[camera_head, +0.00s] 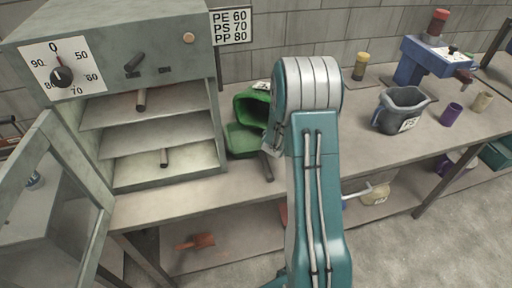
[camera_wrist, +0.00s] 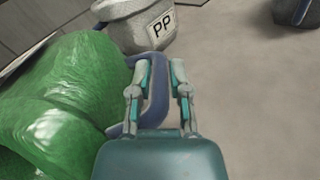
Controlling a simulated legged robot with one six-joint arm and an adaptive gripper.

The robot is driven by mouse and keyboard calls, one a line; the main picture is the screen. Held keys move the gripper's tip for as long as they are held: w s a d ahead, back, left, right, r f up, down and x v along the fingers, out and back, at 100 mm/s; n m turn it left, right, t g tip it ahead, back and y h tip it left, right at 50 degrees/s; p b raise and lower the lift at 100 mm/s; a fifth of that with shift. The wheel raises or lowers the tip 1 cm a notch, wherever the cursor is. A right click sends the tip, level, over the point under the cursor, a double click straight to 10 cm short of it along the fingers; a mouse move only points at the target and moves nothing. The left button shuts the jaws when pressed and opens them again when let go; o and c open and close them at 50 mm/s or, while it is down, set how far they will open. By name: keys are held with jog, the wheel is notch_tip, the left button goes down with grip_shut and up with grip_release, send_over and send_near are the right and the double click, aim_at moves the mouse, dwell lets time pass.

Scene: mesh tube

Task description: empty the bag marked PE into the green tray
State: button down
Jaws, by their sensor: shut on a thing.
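A green bag (camera_head: 252,106) is tipped on its side above the green tray (camera_head: 243,141), its dark open mouth facing the viewer. Its bulging green side (camera_wrist: 85,70) fills the left of the wrist view. My gripper (camera_wrist: 158,72) is shut on a blue-grey handle beside this green side; the handle's join to the bag is not clear. No PE marking is readable on the green bag. The tray's contents are hidden.
A pale container marked PP (camera_wrist: 150,28) stands close beyond the gripper. A dark jug marked PS (camera_head: 402,108) stands right on the bench. An oven (camera_head: 150,130) with an open door is left; a blue machine (camera_head: 430,62) is at back right.

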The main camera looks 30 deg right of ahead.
jog(key=shift+s+a+f+h, duration=0.15)
jog(key=shift+h, duration=0.25)
jog(key=shift+s+a+r+t+h, duration=0.35)
jog(key=shift+a+r+t+h, duration=0.15)
jog(key=shift+h, duration=0.2)
jog(key=shift+s+a+r+t+h, duration=0.35)
jog(key=shift+a+r+t+h, duration=0.15)
jog(key=shift+h, duration=0.2)
jog(key=shift+a+r, duration=0.2)
jog(key=shift+r, duration=0.3)
jog(key=shift+d+f, duration=0.1)
jog(key=shift+f, duration=0.4)
jog(key=shift+r, duration=0.4)
jog(key=r, duration=0.1)
jog(key=a+r+h, duration=0.1)
jog(key=r, duration=0.1)
jog(key=shift+s+a+r+t+h, duration=0.15)
jog(key=shift+s+a+t+h, duration=0.15)
jog(key=shift+s+h, duration=0.1)
dwell(0.4)
jog(key=shift+a+r, duration=0.1)
jog(key=shift+r, duration=0.1)
dwell(3.5)
